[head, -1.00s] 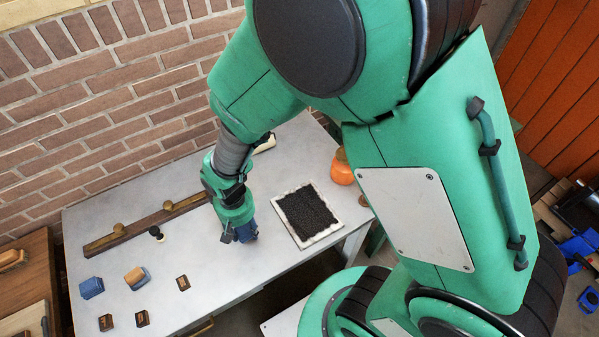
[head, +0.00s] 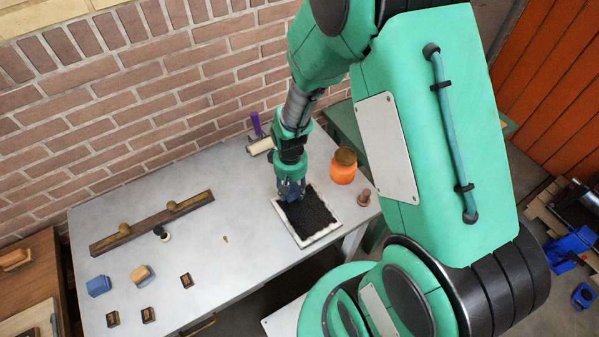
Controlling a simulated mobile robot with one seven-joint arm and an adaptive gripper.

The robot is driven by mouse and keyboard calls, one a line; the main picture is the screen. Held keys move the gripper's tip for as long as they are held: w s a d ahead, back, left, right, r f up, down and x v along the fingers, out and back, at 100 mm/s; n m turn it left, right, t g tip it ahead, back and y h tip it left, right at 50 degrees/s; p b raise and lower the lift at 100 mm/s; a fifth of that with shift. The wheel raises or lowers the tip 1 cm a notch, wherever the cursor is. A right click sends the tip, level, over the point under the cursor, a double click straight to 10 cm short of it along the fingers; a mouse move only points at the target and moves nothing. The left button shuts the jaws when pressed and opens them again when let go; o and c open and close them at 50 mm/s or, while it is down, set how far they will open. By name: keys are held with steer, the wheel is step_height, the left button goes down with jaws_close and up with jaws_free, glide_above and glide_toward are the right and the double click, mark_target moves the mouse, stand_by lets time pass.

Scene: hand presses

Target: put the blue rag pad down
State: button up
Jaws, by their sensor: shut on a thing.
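My gripper (head: 290,186) is over the far left corner of a black pad in a white frame (head: 325,228). Something dark blue, which looks like the blue rag pad (head: 291,192), is at its fingertips. The fingers hide most of it, and I cannot tell whether it touches the black surface. A blue block (head: 98,286) stands at the table's left, beside a block with a tan top and blue side (head: 142,275).
An orange jar (head: 343,167) stands close right of the gripper, with a brown knob (head: 364,197) nearer. A cream roller (head: 260,146) lies behind. A long wooden bar (head: 150,224) and several small dark blocks (head: 187,281) are left. The middle of the grey table (head: 240,270) is mostly clear.

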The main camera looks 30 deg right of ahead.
steer(key=shift+d, duration=1.65)
steer(key=w+d, duration=0.1)
steer(key=w, duration=0.4)
steer(key=w+d+f, duration=0.1)
steer(key=w, duration=0.4)
steer(key=w+d, duration=0.1)
steer(key=w, duration=0.3)
steer(key=shift+w+f+b, duration=0.25)
steer(key=shift+w+b, duration=0.15)
steer(key=shift+w, duration=0.25)
steer(key=shift+w+f, duration=0.15)
steer(key=shift+f, duration=0.15)
steer(key=shift+f+b, duration=0.3)
steer(key=shift+f, duration=1.15)
steer(key=shift+f, duration=0.2)
